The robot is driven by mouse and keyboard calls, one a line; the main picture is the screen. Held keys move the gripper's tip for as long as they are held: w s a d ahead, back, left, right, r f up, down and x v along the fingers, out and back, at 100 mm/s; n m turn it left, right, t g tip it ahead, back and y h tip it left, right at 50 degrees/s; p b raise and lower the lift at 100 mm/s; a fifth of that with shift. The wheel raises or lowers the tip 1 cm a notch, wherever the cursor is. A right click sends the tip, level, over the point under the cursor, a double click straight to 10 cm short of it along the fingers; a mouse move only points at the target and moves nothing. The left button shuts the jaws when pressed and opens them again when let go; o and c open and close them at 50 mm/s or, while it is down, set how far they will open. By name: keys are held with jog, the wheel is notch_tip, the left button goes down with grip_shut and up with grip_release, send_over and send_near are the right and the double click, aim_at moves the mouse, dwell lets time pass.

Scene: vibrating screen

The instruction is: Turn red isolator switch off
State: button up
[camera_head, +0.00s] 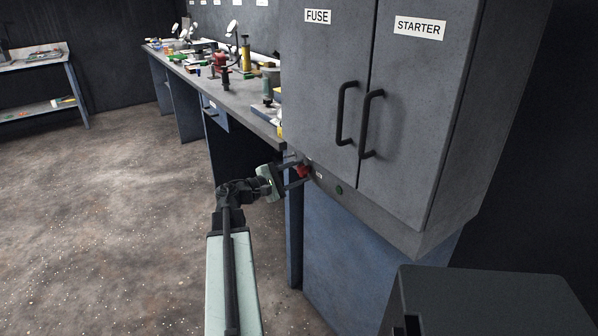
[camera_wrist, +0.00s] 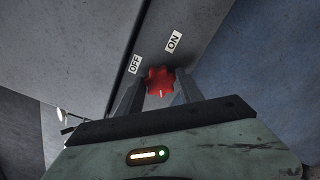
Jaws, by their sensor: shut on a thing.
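The red isolator switch (camera_head: 303,171) is a small red knob on the lower panel of the grey cabinet. In the wrist view, the red isolator switch (camera_wrist: 158,80) is a lobed knob with a pale mark on its lower part. An OFF label (camera_wrist: 135,64) is at its upper left and an ON label (camera_wrist: 174,41) is above it. My gripper (camera_head: 298,173) reaches the knob from the left. In the wrist view, my gripper's fingers (camera_wrist: 159,92) are on both sides of the knob, shut on it. The fingertips are partly hidden behind the knob.
The grey cabinet (camera_head: 330,90) has FUSE and STARTER doors with black handles that stick out. A green button (camera_head: 339,190) is right of the knob. A cluttered workbench (camera_head: 235,97) runs to the back left. The floor at left is clear.

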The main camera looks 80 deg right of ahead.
jog(key=shift+w+d+n, duration=0.1)
jog(key=shift+n, duration=0.4)
dwell(0.6)
jog(key=o, duration=1.3)
jog(key=v, duration=0.7)
jog(key=shift+w+a, duration=0.25)
jog(key=shift+a, duration=0.05)
jog(key=shift+o, duration=0.4)
